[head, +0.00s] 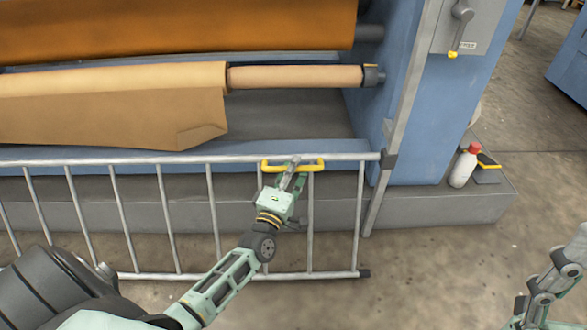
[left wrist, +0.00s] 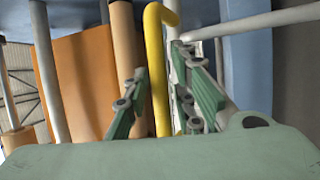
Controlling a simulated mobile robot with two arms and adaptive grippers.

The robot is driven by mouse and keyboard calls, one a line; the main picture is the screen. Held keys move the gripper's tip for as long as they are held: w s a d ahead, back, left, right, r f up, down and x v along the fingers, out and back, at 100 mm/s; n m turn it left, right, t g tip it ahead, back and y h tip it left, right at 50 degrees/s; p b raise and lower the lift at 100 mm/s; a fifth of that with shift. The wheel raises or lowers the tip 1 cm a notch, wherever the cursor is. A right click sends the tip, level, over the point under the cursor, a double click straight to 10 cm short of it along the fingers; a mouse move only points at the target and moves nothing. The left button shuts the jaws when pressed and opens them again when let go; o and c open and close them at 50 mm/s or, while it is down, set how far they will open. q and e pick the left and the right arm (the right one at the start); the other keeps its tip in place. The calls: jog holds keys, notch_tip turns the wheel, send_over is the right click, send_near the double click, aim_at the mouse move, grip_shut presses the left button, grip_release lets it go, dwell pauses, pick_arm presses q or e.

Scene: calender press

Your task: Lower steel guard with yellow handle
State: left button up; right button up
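The steel guard (head: 185,160) is a barred frame across the front of the blue press. Its top rail is level with the press's lower front edge and its bottom rail is nearer the floor. A yellow handle (head: 316,166) sits on the top rail, right of the picture's middle. My left gripper (head: 291,175) is at the middle of this handle.
A slanted grey post (head: 408,95) stands at the guard's right end. A white bottle with a red cap (head: 463,167) and a dark, yellow-edged item (head: 487,165) are on the grey base ledge. A control box with a lever (head: 461,25) is above. Floor in front is clear.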

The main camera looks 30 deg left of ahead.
pick_arm(q)
jog(key=shift+o, duration=0.4)
jog(key=shift+s, duration=0.15)
jog(key=v, duration=1.1)
jog(key=shift+s, duration=0.35)
